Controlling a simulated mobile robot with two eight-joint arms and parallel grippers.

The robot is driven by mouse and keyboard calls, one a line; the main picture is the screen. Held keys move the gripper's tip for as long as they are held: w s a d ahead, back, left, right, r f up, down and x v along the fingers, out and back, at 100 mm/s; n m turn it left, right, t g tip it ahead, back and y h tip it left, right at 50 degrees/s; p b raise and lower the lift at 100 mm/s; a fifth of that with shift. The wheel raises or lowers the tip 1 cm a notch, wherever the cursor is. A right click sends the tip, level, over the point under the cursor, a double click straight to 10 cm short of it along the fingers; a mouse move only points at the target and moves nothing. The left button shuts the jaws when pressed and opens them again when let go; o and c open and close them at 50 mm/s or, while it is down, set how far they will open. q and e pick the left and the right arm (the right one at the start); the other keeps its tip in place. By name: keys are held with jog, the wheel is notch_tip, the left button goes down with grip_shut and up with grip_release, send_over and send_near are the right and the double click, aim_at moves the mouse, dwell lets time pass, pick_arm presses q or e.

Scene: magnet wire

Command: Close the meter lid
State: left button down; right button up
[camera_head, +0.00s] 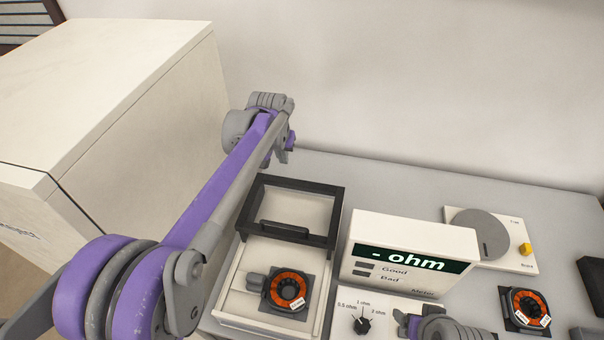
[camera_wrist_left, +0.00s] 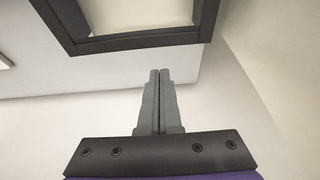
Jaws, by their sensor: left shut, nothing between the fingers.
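The meter lid (camera_head: 336,213) is a dark frame with a clear window and a dark handle (camera_head: 284,232) on its near edge. It stands raised over the back of the pale meter box (camera_head: 232,290); its exact angle is hard to tell. My left gripper (camera_head: 287,153) is behind the lid's far left corner, apart from it. In the left wrist view its two fingers (camera_wrist_left: 158,78) are shut with nothing between them, and the lid's dark frame (camera_wrist_left: 140,42) shows beyond them. A grey part of my right arm, likely its gripper, shows at the bottom edge, mostly cut off.
An orange coil (camera_head: 274,290) sits in the open front of the box. The ohm display (camera_head: 365,232) and a knob panel (camera_head: 345,303) stand to the right. Another coil (camera_head: 527,310) and a disc device (camera_head: 520,262) lie farther right. A large pale cabinet (camera_head: 150,130) fills the left.

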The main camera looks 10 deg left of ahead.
pick_arm(q)
jog(key=w+x, duration=0.1)
jog(key=x, duration=1)
jog(key=s, duration=0.4)
jog(key=shift+d+r, duration=0.1)
jog(key=shift+r, duration=0.1)
